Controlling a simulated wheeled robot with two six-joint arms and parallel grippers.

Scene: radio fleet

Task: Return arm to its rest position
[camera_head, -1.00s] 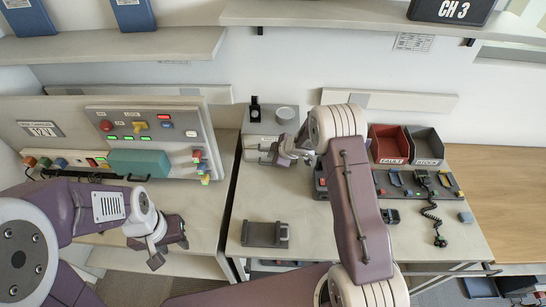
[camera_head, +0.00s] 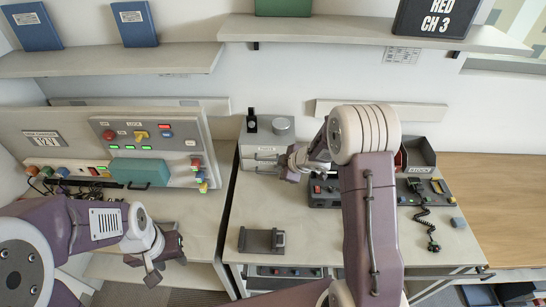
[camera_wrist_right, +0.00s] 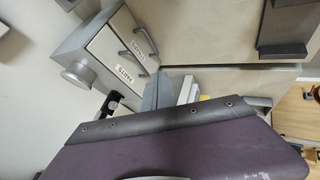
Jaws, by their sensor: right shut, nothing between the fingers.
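My right arm (camera_head: 369,215) is purple with a white ribbed joint and reaches up the middle of the head view, bent at the elbow. Its gripper (camera_head: 285,164) is shut and empty, just right of the small drawer unit (camera_head: 259,150) at the back of the bench; I cannot tell whether they touch. In the right wrist view, a purple arm link (camera_wrist_right: 190,145) fills the bottom, and the labelled drawer unit (camera_wrist_right: 110,50) with its handles is at upper left. My left gripper (camera_head: 160,256) hangs at lower left over the side bench's front; its finger gap is unclear.
A control panel (camera_head: 150,128) with buttons stands at left. A grey holder (camera_head: 262,240) sits at the bench's front left. A radio with a coiled cord (camera_head: 424,212), a dark bin (camera_head: 420,155) and a red-edged bin, mostly hidden, are right of the arm. Shelves run above.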

